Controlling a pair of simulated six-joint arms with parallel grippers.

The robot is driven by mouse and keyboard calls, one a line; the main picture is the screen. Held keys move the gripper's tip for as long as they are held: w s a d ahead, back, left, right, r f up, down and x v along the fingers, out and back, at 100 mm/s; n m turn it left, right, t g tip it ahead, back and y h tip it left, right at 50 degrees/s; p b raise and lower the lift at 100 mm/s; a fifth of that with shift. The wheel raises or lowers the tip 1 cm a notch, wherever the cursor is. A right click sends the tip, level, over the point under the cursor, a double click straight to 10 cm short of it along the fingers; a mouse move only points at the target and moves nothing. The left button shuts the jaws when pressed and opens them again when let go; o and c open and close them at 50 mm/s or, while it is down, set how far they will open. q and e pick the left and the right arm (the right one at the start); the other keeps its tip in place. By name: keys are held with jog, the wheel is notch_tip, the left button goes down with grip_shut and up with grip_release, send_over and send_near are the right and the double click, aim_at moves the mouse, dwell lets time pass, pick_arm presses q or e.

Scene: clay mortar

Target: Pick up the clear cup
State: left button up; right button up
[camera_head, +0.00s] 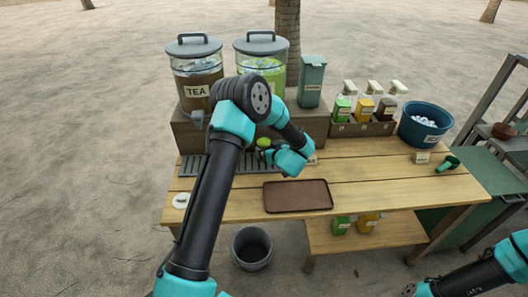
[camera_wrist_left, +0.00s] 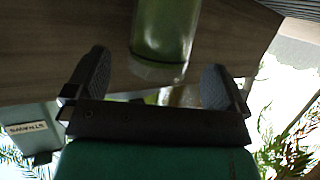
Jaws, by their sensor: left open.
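The clear cup (camera_wrist_left: 165,38) looks filled with green drink and has a clear rim. In the left wrist view it stands at the top middle, in line with the gap between the fingers. In the head view a small green round shape (camera_head: 263,143) by my left gripper seems to be its top; my arm covers much around it. My left gripper (camera_head: 274,153) is close to it, and its fingers show apart and empty in the left wrist view (camera_wrist_left: 155,85). I cannot tell whether they touch the cup.
The tea dispenser (camera_head: 197,75) and green drink dispenser (camera_head: 262,62) stand on a wooden riser behind. A drip tray (camera_head: 190,167) lies left of my arm. A brown tray (camera_head: 298,196) sits empty in front. A blue ice tub (camera_head: 424,125) is at right.

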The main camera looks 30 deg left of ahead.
aim_at(261, 136)
pick_arm(q)
jog(key=shift+x, duration=2.25)
jog(key=c, duration=1.3)
jog(key=shift+r, duration=0.15)
jog(key=shift+r, duration=0.25)
notch_tip(261, 136, up, 3)
jog(key=shift+r, duration=0.1)
jog(key=s+d, duration=0.2)
jog(key=s, duration=0.2)
jog(key=s+d, duration=0.3)
jog(key=s, duration=0.2)
jog(key=s+d+r, duration=0.1)
jog(key=s+d, duration=0.2)
jog(key=s, duration=0.1)
jog(key=shift+s+d, duration=0.2)
jog(key=shift+s, duration=0.2)
